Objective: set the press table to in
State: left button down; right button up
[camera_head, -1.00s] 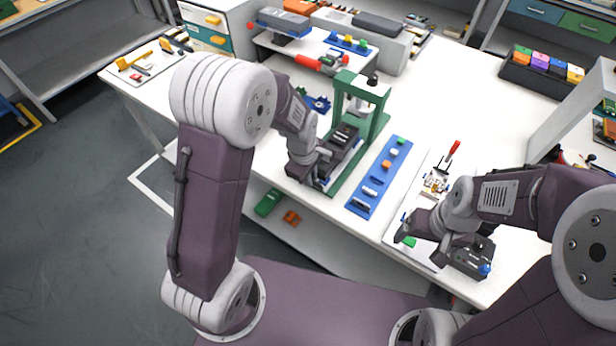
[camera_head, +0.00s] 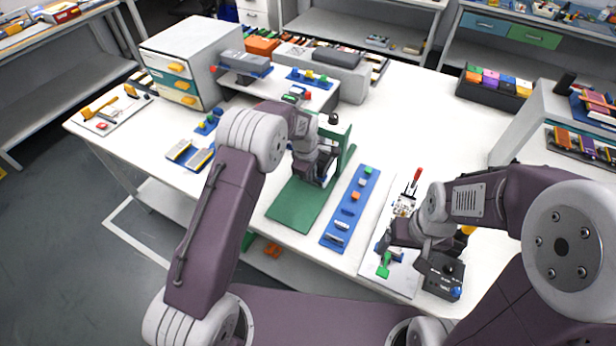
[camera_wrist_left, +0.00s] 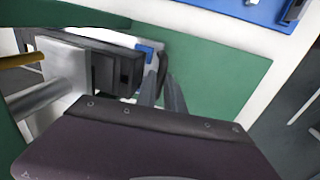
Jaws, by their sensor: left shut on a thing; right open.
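The press is a green frame (camera_head: 345,140) on a green base plate (camera_head: 295,207), with a dark knob on top. My left gripper (camera_head: 322,180) is at the press opening, above the rear of the plate. The press table (camera_wrist_left: 120,70) shows in the left wrist view as a dark and grey block with a small blue part, back inside the green frame. My left fingers (camera_wrist_left: 165,88) are shut at its front edge; the exact grip is partly hidden. The front of the base plate is bare. My right gripper (camera_head: 385,250) is open over the white board at the right.
A blue strip (camera_head: 350,208) with several small parts lies right of the press. A white board (camera_head: 405,272) with a red-handled clamp (camera_head: 412,182) and a dark box (camera_head: 440,276) stand near my right arm. A drawer cabinet (camera_head: 190,65) stands at the back left.

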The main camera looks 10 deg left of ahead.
pick_arm(q)
jog(key=shift+w+r, duration=0.15)
jog(key=shift+w, duration=0.1)
jog(key=c, duration=1.5)
grip_release()
jog(key=shift+o, duration=0.2)
jog(key=shift+d, duration=0.1)
notch_tip(320, 180, up, 9)
jog(key=s, duration=0.1)
jog(key=shift+s+a, duration=0.35)
